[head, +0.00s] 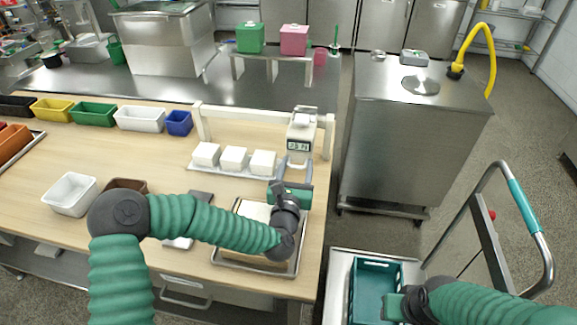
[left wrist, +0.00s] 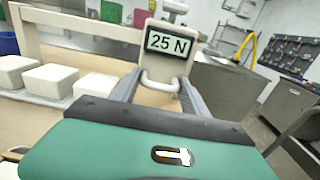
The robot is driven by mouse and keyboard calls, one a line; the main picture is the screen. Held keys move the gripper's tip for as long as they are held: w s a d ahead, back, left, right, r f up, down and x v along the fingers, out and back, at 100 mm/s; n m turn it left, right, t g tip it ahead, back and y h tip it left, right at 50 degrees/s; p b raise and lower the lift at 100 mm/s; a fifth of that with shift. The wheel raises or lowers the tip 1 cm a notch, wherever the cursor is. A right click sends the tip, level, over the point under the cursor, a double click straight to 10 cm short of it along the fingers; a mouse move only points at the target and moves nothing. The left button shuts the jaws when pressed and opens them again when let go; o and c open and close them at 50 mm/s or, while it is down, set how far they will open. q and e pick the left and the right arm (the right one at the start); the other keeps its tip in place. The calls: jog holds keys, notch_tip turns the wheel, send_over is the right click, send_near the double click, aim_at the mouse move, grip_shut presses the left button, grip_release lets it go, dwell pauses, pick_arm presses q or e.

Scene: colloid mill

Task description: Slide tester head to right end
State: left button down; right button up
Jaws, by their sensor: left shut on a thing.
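The white tester head (head: 301,132), with a display reading 25 N, hangs on a white rail (head: 245,112) near its right post. In the left wrist view the tester head (left wrist: 166,55) faces me, with a pale loop handle below its display. My left gripper (head: 296,164) is shut on this handle; its grey fingers (left wrist: 158,88) reach up to the handle's two sides. Three white blocks (head: 234,158) sit in a row on a tray left of the head. My right gripper (head: 392,306) is low at the right, over a teal crate; its fingers are not clear.
The teal crate (head: 377,268) stands on a cart beside the table. A metal tray (head: 225,247) lies under my left arm at the table's front. Small coloured bins (head: 93,114) line the back left. A steel cabinet (head: 398,150) stands right of the table.

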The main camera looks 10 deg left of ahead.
pick_arm(q)
jog(key=c, duration=0.9)
grip_release()
jog(key=shift+s+d+f, duration=0.1)
jog(key=shift+d, duration=0.2)
jog(key=shift+o, duration=0.2)
jog(key=shift+d, duration=0.25)
jog(key=shift+a, duration=0.1)
pick_arm(e)
jog(key=shift+d+f, duration=0.1)
jog(key=shift+d, duration=0.2)
pick_arm(q)
jog(key=shift+a, duration=0.2)
pick_arm(e)
jog(key=shift+a, duration=0.15)
pick_arm(q)
jog(key=shift+d, duration=0.1)
